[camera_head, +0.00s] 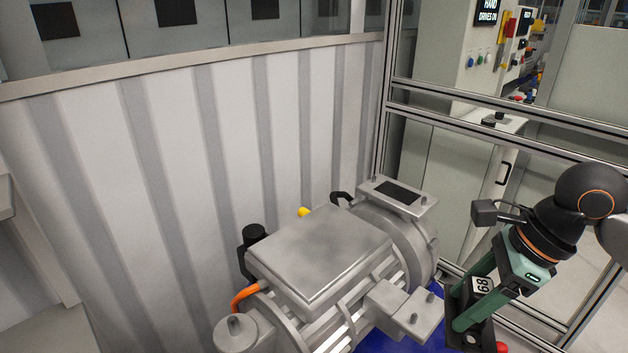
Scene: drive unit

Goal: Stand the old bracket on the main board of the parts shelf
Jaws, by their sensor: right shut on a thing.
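My right gripper (463,306) is at the lower right, its green fingers pointing down and to the left. It is shut on a dark piece (470,337) with a white tag marked 68 (482,285) between the fingers. The piece is partly hidden by the fingers and cut by the lower picture edge. I cannot tell for sure that it is the old bracket. The parts shelf and its main board are not recognisable in this view. My left gripper is not in view.
A grey drive unit (318,254) fills the lower middle, close left of my right gripper. Its bolted block (403,309) juts towards the gripper. A blue surface (436,340) lies beneath. A ribbed wall (160,170) and metal frame rails (460,115) stand behind. Pale floor shows at right.

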